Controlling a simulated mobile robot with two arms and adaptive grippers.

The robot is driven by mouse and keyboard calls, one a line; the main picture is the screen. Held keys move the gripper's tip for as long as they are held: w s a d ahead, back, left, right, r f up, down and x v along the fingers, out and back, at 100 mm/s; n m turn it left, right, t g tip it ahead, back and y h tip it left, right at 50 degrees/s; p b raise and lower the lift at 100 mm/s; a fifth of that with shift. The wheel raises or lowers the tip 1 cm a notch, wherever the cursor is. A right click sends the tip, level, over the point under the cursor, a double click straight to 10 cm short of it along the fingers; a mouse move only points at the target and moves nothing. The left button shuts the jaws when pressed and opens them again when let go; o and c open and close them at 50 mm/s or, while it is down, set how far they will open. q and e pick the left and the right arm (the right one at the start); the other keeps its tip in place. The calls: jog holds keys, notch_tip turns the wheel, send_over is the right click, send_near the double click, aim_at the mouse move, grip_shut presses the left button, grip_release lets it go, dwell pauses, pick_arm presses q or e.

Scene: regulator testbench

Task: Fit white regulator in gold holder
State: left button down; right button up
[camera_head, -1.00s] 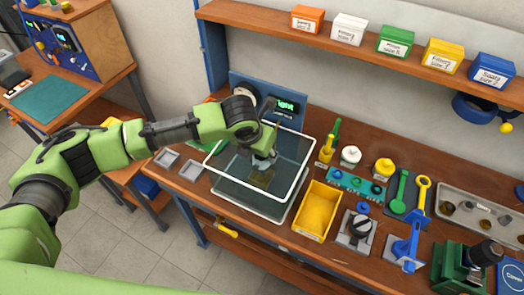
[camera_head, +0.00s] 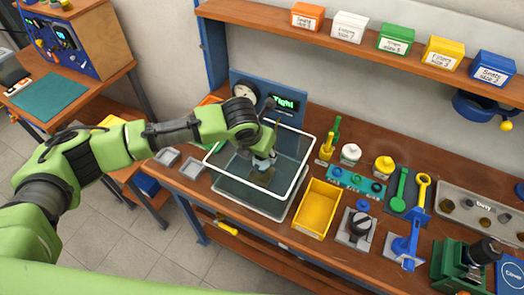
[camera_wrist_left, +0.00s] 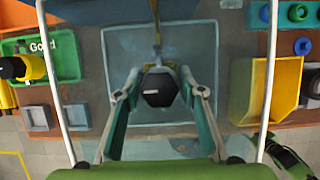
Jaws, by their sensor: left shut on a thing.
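My left gripper (camera_head: 263,161) is inside the white frame of the clear tank (camera_head: 227,190) on the bench. In the left wrist view, the gripper (camera_wrist_left: 158,98) is shut on a dark, blocky part (camera_wrist_left: 160,88) with a small pale mark. A thin brass-coloured piece (camera_wrist_left: 157,42) shows just beyond it. I cannot tell if the held part is the regulator. A small white-topped item (camera_head: 350,153) stands right of the tank beside a yellow one; I cannot tell what it is. I cannot single out a gold holder. My right gripper is out of view.
A gauge panel (camera_head: 244,92) with a lit display reading "Tight" stands behind the tank. A yellow bin (camera_head: 317,208) is right of the tank, with a black-knobbed fixture (camera_head: 357,230) beside it. Two grey trays lie to the left. A tray of parts (camera_head: 482,210) is far right.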

pick_arm(q)
jog(key=shift+w+f, duration=0.1)
jog(key=shift+f, duration=1.85)
dwell(2.0)
jog(key=shift+f, duration=0.2)
dwell(0.5)
jog(key=c, duration=1.3)
grip_release()
jog(key=shift+o, duration=0.2)
jog(key=o, duration=0.5)
jog(key=shift+f, duration=0.1)
jog(key=shift+c, duration=0.2)
